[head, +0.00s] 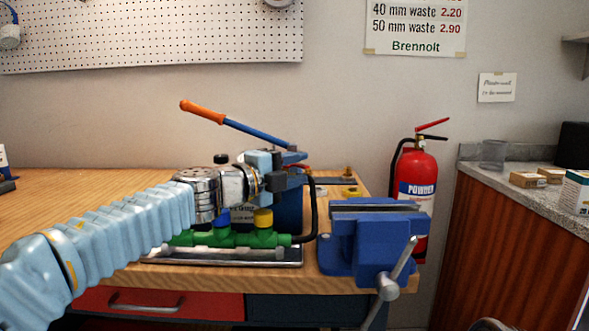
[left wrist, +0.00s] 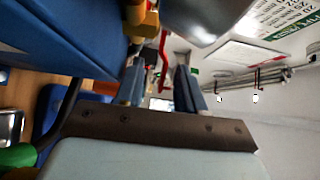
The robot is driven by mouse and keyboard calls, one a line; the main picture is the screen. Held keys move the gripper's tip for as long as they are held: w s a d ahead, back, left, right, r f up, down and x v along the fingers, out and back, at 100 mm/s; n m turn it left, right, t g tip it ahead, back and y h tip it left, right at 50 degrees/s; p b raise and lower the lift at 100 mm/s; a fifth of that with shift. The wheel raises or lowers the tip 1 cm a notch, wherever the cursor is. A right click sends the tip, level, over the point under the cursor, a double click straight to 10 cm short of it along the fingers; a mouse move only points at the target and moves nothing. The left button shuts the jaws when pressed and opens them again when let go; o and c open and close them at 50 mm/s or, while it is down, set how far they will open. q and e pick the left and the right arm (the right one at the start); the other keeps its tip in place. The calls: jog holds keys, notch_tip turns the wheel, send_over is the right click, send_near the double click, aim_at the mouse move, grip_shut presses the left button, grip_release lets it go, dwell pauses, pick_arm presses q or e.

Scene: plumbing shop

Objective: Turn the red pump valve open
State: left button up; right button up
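The test pump is a blue tank (head: 289,212) on the bench, with a blue lever (head: 258,133) that has an orange grip. A small red part, which looks like the red valve (head: 298,167), shows at the pump's top, mostly hidden behind my gripper. My left gripper (head: 283,168) reaches in from the left, beside the top of the pump. In the left wrist view its two fingers (left wrist: 160,88) stand apart with a gap between them. A red lever-like part (left wrist: 163,60) shows beyond that gap; I cannot tell whether it is touched. My right gripper is not seen.
A green pipe (head: 235,239) with blue and yellow caps lies in front of the pump, under my arm. A blue vise (head: 368,245) stands at the bench's right corner. A red fire extinguisher (head: 414,170) is behind it.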

pick_arm(q)
grip_shut()
